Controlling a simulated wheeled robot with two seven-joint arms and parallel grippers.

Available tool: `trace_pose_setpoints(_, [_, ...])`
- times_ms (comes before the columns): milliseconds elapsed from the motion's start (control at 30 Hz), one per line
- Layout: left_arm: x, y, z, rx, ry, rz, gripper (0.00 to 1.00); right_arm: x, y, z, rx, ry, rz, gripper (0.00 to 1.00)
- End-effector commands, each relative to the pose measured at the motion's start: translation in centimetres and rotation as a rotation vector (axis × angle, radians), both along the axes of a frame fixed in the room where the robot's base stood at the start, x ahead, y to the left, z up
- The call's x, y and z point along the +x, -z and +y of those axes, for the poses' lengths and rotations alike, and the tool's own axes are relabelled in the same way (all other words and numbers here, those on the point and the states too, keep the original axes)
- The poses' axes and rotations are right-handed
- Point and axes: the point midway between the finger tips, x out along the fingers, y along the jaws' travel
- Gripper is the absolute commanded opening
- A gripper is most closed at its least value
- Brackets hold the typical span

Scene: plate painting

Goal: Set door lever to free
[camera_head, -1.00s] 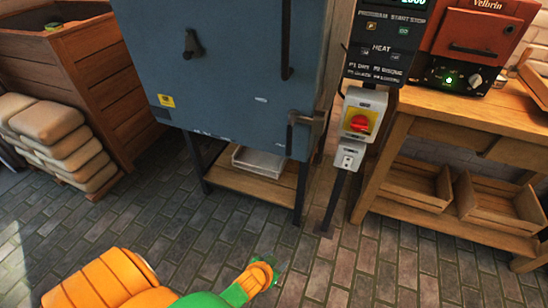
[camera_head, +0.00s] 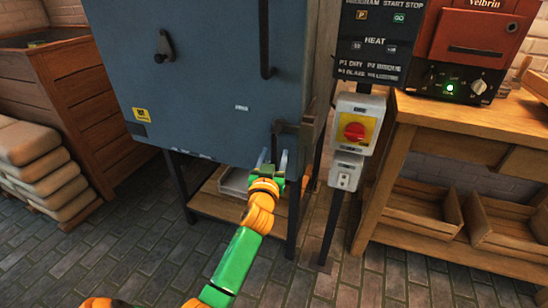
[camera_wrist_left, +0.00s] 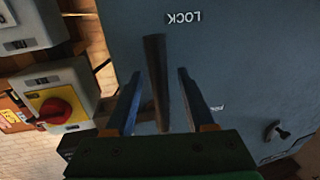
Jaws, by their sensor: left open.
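The dark door lever (camera_head: 276,136) hangs at the lower right corner of the blue kiln door (camera_head: 200,80). It points downward in the head view. My left gripper (camera_head: 273,158) is open at its lower end. In the left wrist view the lever (camera_wrist_left: 156,65) lies between the two spread fingers (camera_wrist_left: 160,74), with a visible gap on each side. That view is upside down and shows a LOCK label (camera_wrist_left: 184,17) near the lever's end. My right gripper is not in view.
A post with a red rotary switch (camera_head: 354,132) and a control panel (camera_head: 376,45) stands close right of the lever. A wooden bench (camera_head: 440,118) with a red oven (camera_head: 470,50) is further right. Stacked sacks (camera_head: 40,165) lie left. Tiled floor is open in front.

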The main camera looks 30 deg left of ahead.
Motion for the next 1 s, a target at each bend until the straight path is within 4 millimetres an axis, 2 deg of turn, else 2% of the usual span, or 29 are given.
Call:
trace_pose_setpoints(33, [0.0,0.01,-0.01,0.0,0.0,0.0,0.49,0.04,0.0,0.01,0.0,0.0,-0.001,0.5])
trace_pose_setpoints(200, [-0.02,0.03,-0.02,0.0,0.0,0.001,0.03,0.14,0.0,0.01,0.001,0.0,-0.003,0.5])
trace_pose_setpoints(233, [-0.02,0.04,-0.02,0.0,0.0,0.001,0.0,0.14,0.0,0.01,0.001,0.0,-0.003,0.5])
trace_pose_setpoints(1000, [-0.04,0.1,-0.04,0.0,0.001,0.002,0.0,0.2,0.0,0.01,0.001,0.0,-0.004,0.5])
